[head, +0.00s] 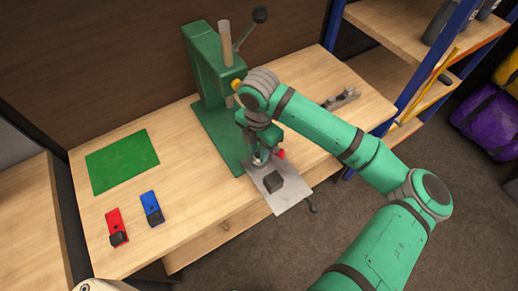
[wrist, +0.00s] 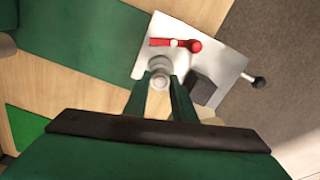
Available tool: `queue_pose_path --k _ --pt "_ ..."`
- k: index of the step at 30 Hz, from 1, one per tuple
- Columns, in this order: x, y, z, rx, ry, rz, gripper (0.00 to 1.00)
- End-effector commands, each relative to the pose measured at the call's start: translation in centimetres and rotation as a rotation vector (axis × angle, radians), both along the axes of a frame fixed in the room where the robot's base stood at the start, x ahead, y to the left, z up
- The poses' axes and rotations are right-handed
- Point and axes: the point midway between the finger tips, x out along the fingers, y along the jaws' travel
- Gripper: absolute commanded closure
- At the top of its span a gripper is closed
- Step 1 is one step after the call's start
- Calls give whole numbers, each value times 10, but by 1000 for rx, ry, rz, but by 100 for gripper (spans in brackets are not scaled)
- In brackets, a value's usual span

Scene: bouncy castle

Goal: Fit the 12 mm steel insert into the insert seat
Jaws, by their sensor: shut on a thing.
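The insert seat is not clearly visible, as the fingers and the insert cover that spot. A red clamp handle (wrist: 191,45) lies just beyond the fingers, and a dark block (wrist: 201,90) sits on the plate to their right.
A green press (head: 209,80) with a lever stands behind my gripper. A green mat (head: 122,160), a red piece (head: 114,220) and a blue piece (head: 151,205) lie at the left. A black-knobbed lever (head: 312,207) projects from the plate. A metal holder (head: 343,98) sits back right.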

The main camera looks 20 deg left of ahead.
Motion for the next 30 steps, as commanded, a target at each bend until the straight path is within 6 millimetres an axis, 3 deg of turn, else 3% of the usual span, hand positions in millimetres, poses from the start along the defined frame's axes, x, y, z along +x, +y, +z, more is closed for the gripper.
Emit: queue_pose_path --k 30 --pt "0 0 -10 0 0 -1 100"
